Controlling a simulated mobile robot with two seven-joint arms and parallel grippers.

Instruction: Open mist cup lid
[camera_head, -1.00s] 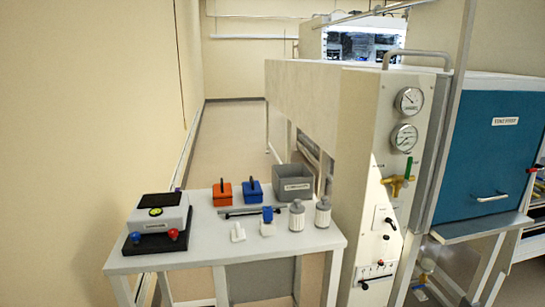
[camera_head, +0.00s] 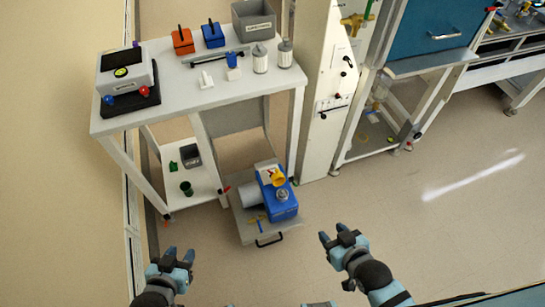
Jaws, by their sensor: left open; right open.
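A blue pump (camera_head: 279,201) with a pale grey cylindrical motor sits on a low grey tray (camera_head: 245,225) on the floor, under the table's right side. On its top are a yellow part (camera_head: 277,177) and a round silver-grey part (camera_head: 282,195). Either may belong to the mist cup; I cannot tell which is its lid, or whether it is open. My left gripper (camera_head: 180,255) is open and empty, below and left of the pump in the picture. My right gripper (camera_head: 333,234) is open and empty, below and right of the pump. Neither touches anything.
The white table (camera_head: 210,97) above holds a device, orange and blue boxes, a grey bin (camera_head: 254,22) and two white canisters. Its lower shelf (camera_head: 204,182) carries a dark box and a green cup. The glovebox stand is at right. Floor (camera_head: 400,240) at right is clear.

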